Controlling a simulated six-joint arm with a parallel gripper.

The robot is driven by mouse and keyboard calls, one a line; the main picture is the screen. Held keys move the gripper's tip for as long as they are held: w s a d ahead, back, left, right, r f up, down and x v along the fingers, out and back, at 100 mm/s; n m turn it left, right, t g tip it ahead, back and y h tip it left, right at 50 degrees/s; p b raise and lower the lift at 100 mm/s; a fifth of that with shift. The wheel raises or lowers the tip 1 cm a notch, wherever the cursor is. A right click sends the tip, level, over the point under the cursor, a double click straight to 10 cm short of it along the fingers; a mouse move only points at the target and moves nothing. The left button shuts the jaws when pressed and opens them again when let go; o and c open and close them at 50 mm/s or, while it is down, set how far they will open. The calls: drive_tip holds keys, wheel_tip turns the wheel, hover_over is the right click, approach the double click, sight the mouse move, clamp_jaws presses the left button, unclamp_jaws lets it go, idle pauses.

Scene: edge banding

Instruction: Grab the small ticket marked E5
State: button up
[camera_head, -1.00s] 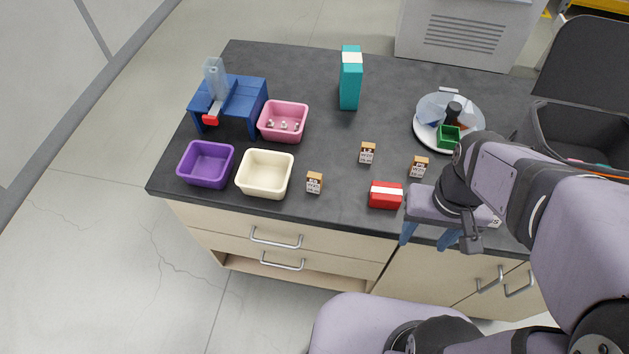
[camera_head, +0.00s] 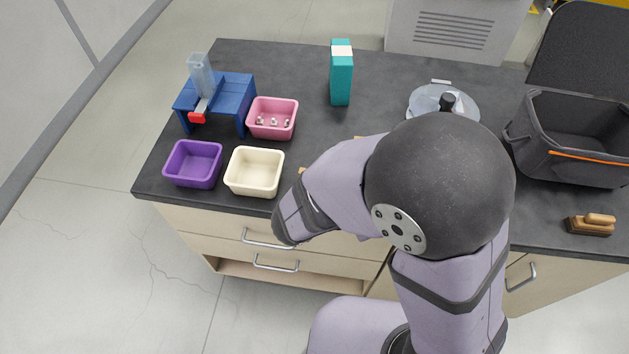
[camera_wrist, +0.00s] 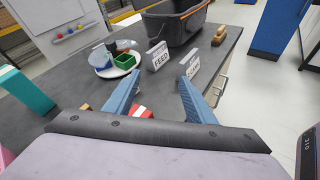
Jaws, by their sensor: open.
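The small ticket marked E5 cannot be made out now. In the head view my arm hides most of the front middle of the table, and only slivers of tan ticket tops show beside it, one at its left edge (camera_head: 302,170) and one above it (camera_head: 358,138). In the wrist view a tan piece (camera_wrist: 86,107) peeks out over my gripper's body, its marking unseen. My gripper (camera_wrist: 157,86) is open, its two blue fingers apart with nothing held between them. In the head view my gripper is hidden behind my arm.
A red box with a white band (camera_wrist: 141,112) lies low between the fingers. Signs, one reading FEED (camera_wrist: 158,56), stand farther off near a dark bin (camera_head: 575,160). Cream (camera_head: 254,188), purple (camera_head: 193,180) and pink (camera_head: 271,132) bins sit left, beside a teal box (camera_head: 341,80).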

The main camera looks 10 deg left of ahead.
drive_tip(key=a+n+t+y+b, duration=0.1)
drive_tip(key=a+n+t+y, duration=1.05)
drive_tip(key=a, duration=1.05)
drive_tip(key=f, duration=0.3)
drive_tip(key=f+g+h, duration=0.1)
drive_tip(key=f, duration=0.2)
drive_tip(key=d+f+n+g, duration=0.1)
drive_tip(key=f, duration=0.2)
drive_tip(key=shift+f+g+h, duration=0.25)
drive_tip(key=shift+f+h, duration=0.05)
drive_tip(key=shift+h, duration=0.05)
drive_tip(key=shift+w+d+p, duration=0.1)
drive_tip(key=shift+w+p, duration=0.4)
drive_tip(key=shift+w, duration=0.95)
drive_tip(key=shift+w+f+p, duration=0.2)
drive_tip(key=shift+w+p, duration=0.55)
drive_tip(key=shift+w, duration=1.45)
drive_tip(key=c, duration=1.1)
